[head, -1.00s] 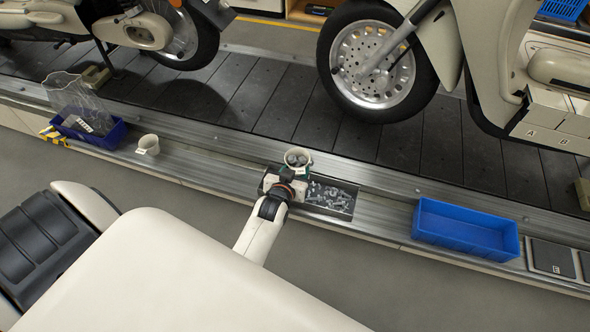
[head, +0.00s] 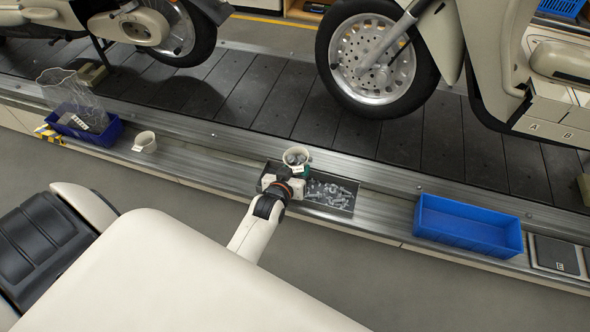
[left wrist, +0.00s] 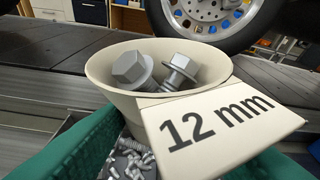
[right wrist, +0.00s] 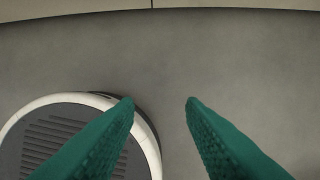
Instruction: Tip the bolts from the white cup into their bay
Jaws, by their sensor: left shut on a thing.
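My left gripper (head: 284,178) is shut on a white cup (head: 297,156) and holds it near the left end of a bay of loose bolts (head: 333,192). In the left wrist view the cup (left wrist: 108,84) is roughly upright, with a "12 mm" tag (left wrist: 225,122) and large bolts (left wrist: 150,70) inside. Small bolts (left wrist: 128,160) show below it. Another white cup (head: 145,141) stands farther left on the ledge. My right gripper (right wrist: 160,103) is open and empty above the grey floor; it is not visible in the head view.
A blue bin (head: 467,226) sits on the ledge right of the bay. A dark blue bin (head: 95,130) holding a clear bag stands at the far left. A dark panel (head: 555,255) lies at the right end. Scooters stand on the slat conveyor (head: 250,105) behind.

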